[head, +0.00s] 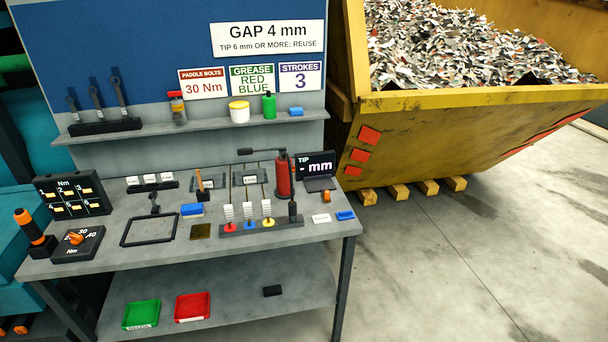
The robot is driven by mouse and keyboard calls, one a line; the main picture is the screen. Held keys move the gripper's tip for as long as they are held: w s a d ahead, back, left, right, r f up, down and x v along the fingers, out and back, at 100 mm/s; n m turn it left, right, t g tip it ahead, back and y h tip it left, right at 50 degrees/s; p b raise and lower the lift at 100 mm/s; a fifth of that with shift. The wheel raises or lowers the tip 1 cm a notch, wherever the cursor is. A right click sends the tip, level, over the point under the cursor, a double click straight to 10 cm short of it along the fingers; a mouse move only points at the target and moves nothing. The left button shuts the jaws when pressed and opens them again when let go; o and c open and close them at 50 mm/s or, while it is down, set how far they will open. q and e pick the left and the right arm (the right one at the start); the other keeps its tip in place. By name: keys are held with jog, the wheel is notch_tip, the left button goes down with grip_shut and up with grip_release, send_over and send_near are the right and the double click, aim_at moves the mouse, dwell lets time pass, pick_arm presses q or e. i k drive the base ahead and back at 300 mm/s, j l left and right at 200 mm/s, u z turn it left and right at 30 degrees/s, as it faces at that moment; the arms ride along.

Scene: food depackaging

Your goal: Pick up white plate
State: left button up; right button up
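A small flat white plate-like piece (321,218) lies on the grey workbench top (120,247) near its right front corner. Faint marks show on it, too small to read. Neither of my grippers is in view.
A red cylinder (283,176) and a small screen marked "mm" (316,165) stand behind it. A black frame (149,230) lies further left. The lower shelf holds a green tray (141,314) and a red tray (192,307). A yellow skip (430,135) stands right.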

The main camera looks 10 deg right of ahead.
aim_at(319, 219)
jog(key=z, duration=0.35)
jog(key=i+j, duration=0.1)
jog(key=i, duration=0.35)
jog(key=i+j+z, duration=0.15)
jog(key=i, duration=0.35)
jog(key=i+j, duration=0.15)
jog(key=i, duration=0.3)
jog(key=i+j+z, duration=0.1)
jog(key=i, duration=0.35)
jog(key=j+z, duration=0.1)
jog(key=z, duration=0.15)
